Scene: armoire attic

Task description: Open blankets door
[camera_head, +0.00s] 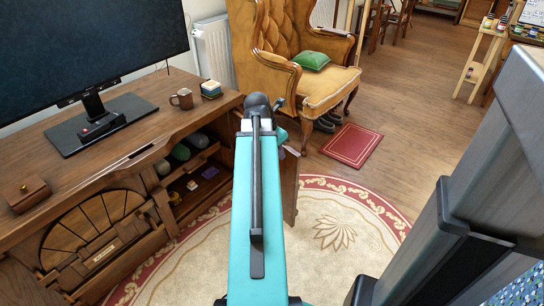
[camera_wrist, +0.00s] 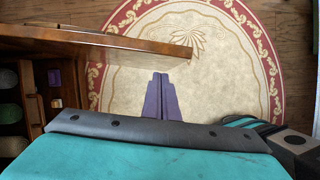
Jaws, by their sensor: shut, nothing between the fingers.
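A wooden door (camera_head: 290,187) on the dark wood cabinet stands swung outward over the rug, partly hidden behind my arm. In the wrist view the door (camera_wrist: 115,42) shows as a long brown panel reaching out from the left. Beside it is an open compartment holding rolled green and grey bundles (camera_head: 180,152); green rolls also show in the wrist view (camera_wrist: 9,111). My gripper (camera_wrist: 160,78), with purple fingers, is shut and empty. It appears on the compartment side of the door, apart from its edge. In the head view my arm mostly hides the gripper.
A closed fan-patterned door (camera_head: 100,240) with a small plate is at the left of the cabinet. A monitor (camera_head: 90,50), mug (camera_head: 182,99) and small box (camera_head: 27,194) stand on top. An orange armchair (camera_head: 285,60) stands behind. The round rug (camera_head: 345,240) is clear.

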